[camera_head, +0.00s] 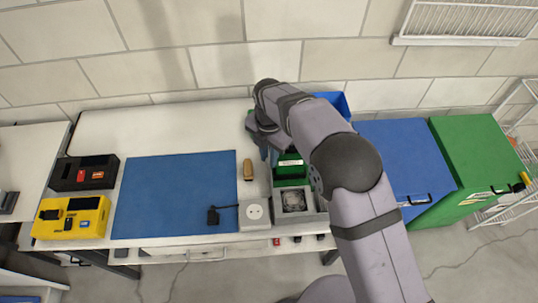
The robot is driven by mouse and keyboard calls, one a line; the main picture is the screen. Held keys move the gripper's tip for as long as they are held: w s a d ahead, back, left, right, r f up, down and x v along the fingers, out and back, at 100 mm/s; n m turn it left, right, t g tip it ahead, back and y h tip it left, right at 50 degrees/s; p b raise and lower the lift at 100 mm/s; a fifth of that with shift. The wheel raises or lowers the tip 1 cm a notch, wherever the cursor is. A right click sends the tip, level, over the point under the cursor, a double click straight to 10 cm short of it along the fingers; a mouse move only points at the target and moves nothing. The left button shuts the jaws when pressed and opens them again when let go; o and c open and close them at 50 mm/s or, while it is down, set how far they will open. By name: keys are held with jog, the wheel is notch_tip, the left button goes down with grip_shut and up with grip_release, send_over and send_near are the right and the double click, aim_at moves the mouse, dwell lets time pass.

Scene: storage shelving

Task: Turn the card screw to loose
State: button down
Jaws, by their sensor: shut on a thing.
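My arm reaches in from the lower right. My gripper (270,156) is above the back of a grey open computer case (315,218) with a green board (290,170) and a square fan (295,201). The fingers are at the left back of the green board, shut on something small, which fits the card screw. The screw itself is too small and too covered by my gripper to see. A dark card with a pale label lies across the green board, just right of the fingers. My arm hides the case's right back part.
A tan-handled tool (248,170) lies left of the case. A white socket box (254,213) and black plug (213,215) are in front. A blue mat (175,195) fills the middle. Black (85,173) and yellow (70,217) boxes stand left. A blue bin (340,103) stands behind my arm.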

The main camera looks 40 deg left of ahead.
jog(key=c, duration=1.6)
grip_release()
jog(key=shift+c, duration=0.2)
jog(key=shift+r+b, duration=0.95)
jog(key=shift+r, duration=2.8)
